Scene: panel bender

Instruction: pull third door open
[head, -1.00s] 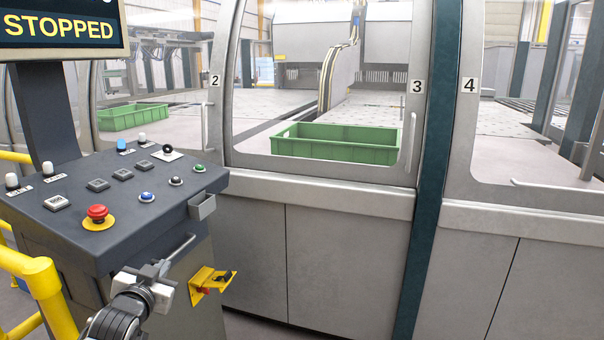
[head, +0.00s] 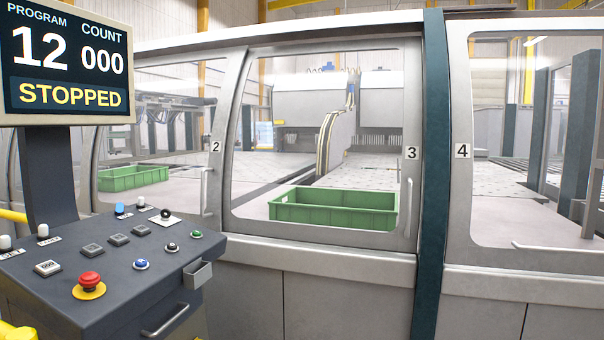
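The third door (head: 241,214) carries a label 3 (head: 411,153) at its upper right. It has a grey frame around a large clear window and looks shut, its right edge against the dark teal post (head: 430,180). Its upright handle (head: 408,208) is a light bar on the right side of the frame, below the label. Neither of my grippers is in the head view.
A control console (head: 110,255) with a red stop button (head: 90,282) stands at the left, under a screen (head: 66,62) reading STOPPED. A green crate (head: 333,217) shows behind the door's window. Door 2 (head: 215,147) and door 4 (head: 462,151) flank it.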

